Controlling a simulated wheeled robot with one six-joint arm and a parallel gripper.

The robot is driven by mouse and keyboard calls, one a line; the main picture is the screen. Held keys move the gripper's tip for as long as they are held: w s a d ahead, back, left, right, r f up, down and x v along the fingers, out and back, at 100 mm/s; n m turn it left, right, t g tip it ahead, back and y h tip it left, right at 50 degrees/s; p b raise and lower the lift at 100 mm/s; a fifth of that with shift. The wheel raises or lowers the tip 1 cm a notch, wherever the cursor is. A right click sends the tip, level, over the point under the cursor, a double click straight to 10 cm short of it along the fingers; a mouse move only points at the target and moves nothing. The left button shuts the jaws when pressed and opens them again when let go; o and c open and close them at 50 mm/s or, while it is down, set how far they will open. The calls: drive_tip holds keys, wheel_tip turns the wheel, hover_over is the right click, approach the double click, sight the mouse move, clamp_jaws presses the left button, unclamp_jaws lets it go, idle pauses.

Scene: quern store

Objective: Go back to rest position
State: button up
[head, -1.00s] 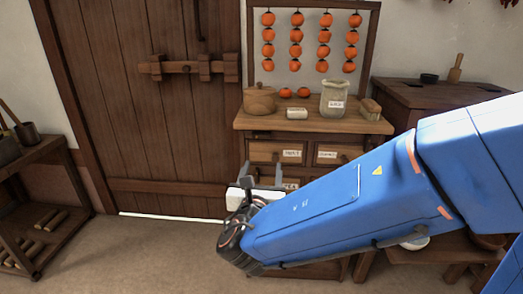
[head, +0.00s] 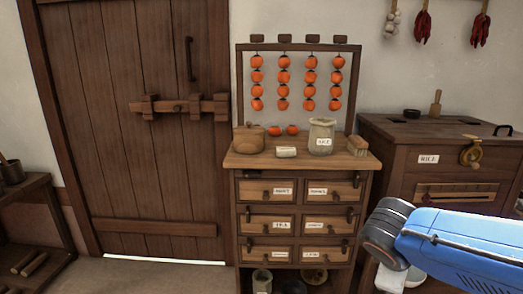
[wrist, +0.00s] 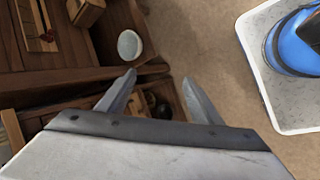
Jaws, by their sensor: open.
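My gripper (wrist: 162,88) shows in the wrist view with its two grey fingers spread apart and nothing between them. It hangs above dark wooden furniture and the pale floor. A white bowl (wrist: 130,45) lies beyond the left finger, apart from it. In the head view my blue arm (head: 460,240) is at the lower right, in front of the wooden chest labelled rice (head: 440,165). The gripper's fingers cannot be made out there.
Persimmons (head: 283,76) hang behind. A barred door (head: 140,120) and a low shelf (head: 40,225) are left. Floor (head: 150,277) before the door is clear.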

drive_tip(key=s+a+m+y, duration=0.3)
drive_tip(key=s+m+y, duration=0.2)
drive_tip(key=m, duration=0.5)
drive_tip(key=shift+s+a+r+t, duration=0.15)
drive_tip(key=shift+s+t, duration=0.15)
drive_tip(key=shift+s, duration=0.8)
drive_tip(key=shift+c, duration=0.3)
